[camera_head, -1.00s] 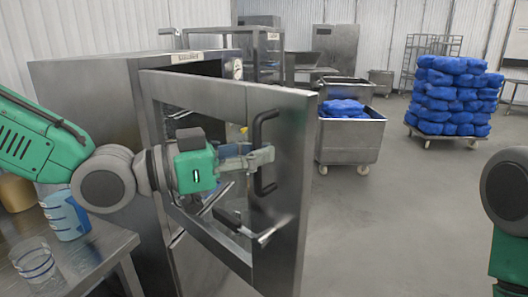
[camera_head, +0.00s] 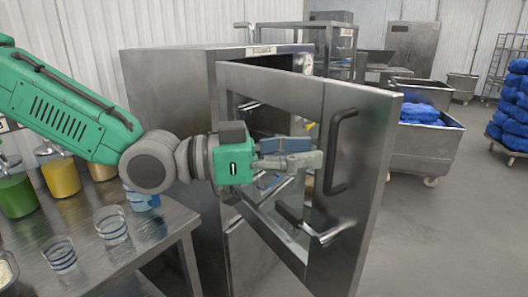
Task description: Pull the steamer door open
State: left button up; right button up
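The steamer (camera_head: 175,100) is a tall grey metal cabinet left of centre. Its windowed door (camera_head: 365,215) stands partly open, swung out from the cabinet front. A dark vertical handle (camera_head: 334,160) sits on the door's outer part, and a metal latch lever (camera_head: 328,236) sticks out lower down. My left gripper (camera_head: 316,151) is in front of the door window, pointing right. Its fingertips end just left of the handle and look apart from it. The two fingers lie nearly in line with the view, so their gap is unclear. My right gripper is out of view.
A metal table (camera_head: 90,255) at lower left holds glasses (camera_head: 112,228), a green jar (camera_head: 14,190) and a yellow jar (camera_head: 60,175). A metal cart (camera_head: 425,150) with blue bags stands behind the door. The floor at right is open.

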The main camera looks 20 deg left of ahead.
pick_arm(q)
jog(key=v, duration=0.7)
jog(key=shift+a, duration=0.3)
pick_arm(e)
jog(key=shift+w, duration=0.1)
pick_arm(q)
jog(key=shift+a, duration=0.1)
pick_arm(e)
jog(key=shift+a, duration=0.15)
pick_arm(q)
notch_tip(320, 180, down, 34)
jog(key=s+n+g+y+b, duration=0.3)
jog(key=n+y+b, duration=0.2)
jog(key=n+y, duration=0.35)
jog(key=s+a+f+n+g+y+b, duration=0.1)
jog(key=s+a+f+g+y+b, duration=0.1)
jog(key=s+a+f, duration=0.3)
jog(key=s+a+f+n+g+y+b, duration=0.1)
jog(key=s+a+f+y, duration=0.4)
jog(key=s+f, duration=0.7)
notch_tip(320, 180, down, 6)
jog(key=shift+r+n+g+b, duration=0.2)
jog(key=shift+n+g+b, duration=0.25)
jog(key=shift+g, duration=0.75)
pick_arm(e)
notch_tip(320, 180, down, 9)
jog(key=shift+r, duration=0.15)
